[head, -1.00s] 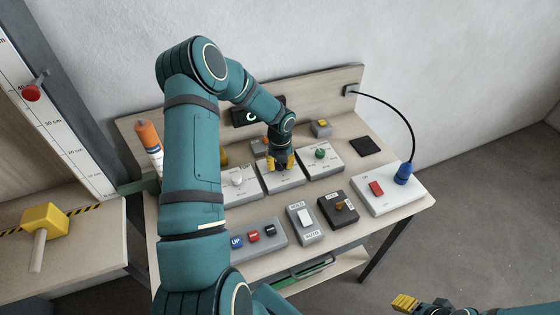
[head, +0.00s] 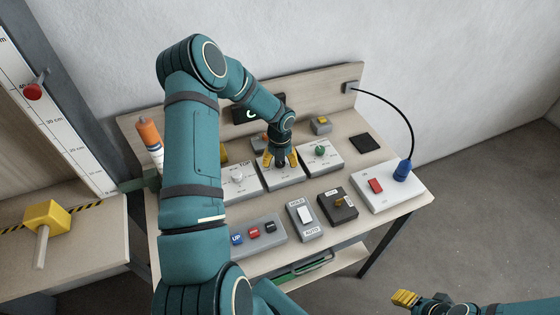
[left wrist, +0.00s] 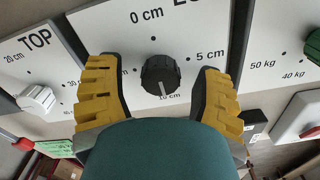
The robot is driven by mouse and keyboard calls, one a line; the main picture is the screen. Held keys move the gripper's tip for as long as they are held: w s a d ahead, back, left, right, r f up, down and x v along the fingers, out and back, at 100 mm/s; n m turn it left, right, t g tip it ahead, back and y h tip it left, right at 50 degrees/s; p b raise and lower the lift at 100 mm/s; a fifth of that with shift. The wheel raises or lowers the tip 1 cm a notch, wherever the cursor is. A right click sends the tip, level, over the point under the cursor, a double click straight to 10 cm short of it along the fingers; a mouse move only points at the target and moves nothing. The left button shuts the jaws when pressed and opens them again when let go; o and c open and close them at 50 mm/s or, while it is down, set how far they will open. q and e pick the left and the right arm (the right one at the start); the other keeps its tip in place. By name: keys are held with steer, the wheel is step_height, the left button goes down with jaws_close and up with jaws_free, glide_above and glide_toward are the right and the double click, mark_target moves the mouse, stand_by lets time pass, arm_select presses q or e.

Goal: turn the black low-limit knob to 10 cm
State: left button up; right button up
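The black low-limit knob (left wrist: 160,74) shows in the left wrist view, on a white panel marked 0 cm, 5 cm and 10 cm. Its white line points down at the 10 cm label, which the palm partly covers. My left gripper (left wrist: 158,69) is open, with one yellow finger on each side of the knob and a gap to it on both sides. In the head view my left gripper (head: 280,160) is spread over the middle panel box (head: 284,180) and mostly hides the knob. My right gripper (head: 405,298) is at the lower right, away from the table.
The TOP box with a white knob (head: 238,178) is left of the middle box, and a box with a green knob (head: 320,151) is right. Button boxes (head: 268,243) stand in front. A ruler (head: 62,120) with a red marker stands at left.

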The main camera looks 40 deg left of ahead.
arm_select(q)
steer(key=shift+r, duration=0.1)
step_height(320, 180, up, 12)
stand_by(0.6)
stand_by(0.5)
